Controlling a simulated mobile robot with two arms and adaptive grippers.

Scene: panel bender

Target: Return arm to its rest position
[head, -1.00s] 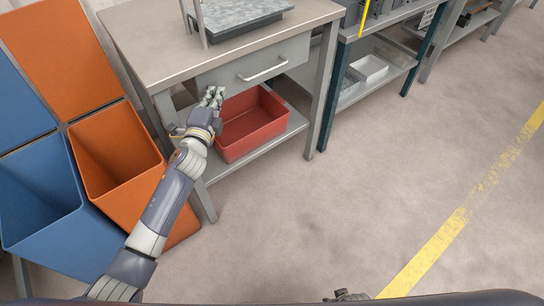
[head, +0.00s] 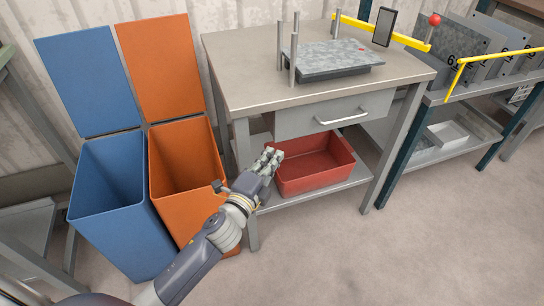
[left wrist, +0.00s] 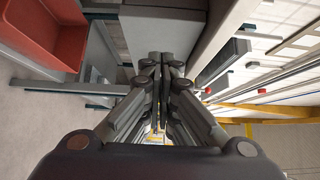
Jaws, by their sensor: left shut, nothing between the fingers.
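My left arm (head: 215,240) reaches in from the lower left in the head view. Its gripper (head: 268,158) is shut and empty, in front of the workbench and by the left end of the red bin (head: 315,172). In the left wrist view the fingers (left wrist: 158,70) are together with nothing between them. The red bin also shows there at the upper left (left wrist: 45,32). I cannot tell from the head view whether the gripper touches the bin. My right gripper is not in view.
The workbench (head: 240,90) has a closed drawer (head: 335,115) and a lower shelf (head: 305,195). Orange (head: 185,165) and blue (head: 112,205) open bins stand left of it, near my arm. A rack (head: 470,100) stands to the right. Floor at the lower right (head: 430,250) is clear.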

